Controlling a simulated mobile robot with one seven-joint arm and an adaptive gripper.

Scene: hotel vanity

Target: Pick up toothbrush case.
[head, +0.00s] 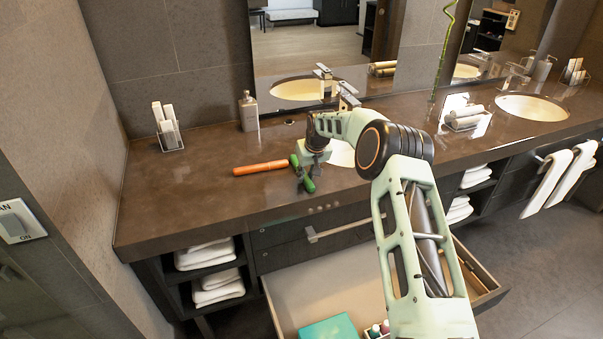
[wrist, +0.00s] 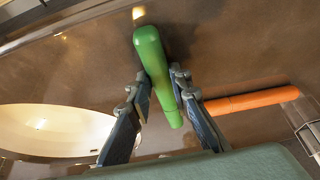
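A long green case (head: 304,174), rounded and narrower at one end, is at my gripper above the front of the dark counter. In the wrist view the green case (wrist: 153,66) lies between my two fingers, which appear to touch it on both sides. My gripper (wrist: 160,88) looks shut on it; the head view of my gripper (head: 304,178) is partly blocked by my own wrist. I cannot tell whether the case is raised off the counter. A slim orange tube (head: 261,168) lies on the counter to the left; the wrist view shows this tube (wrist: 250,100) right of my fingers.
The near sink (head: 342,153) is just behind my wrist. A soap bottle (head: 248,111) and a holder with white rolls (head: 168,128) stand at the back left. An open drawer (head: 290,300) juts out below the counter. The left counter is mostly clear.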

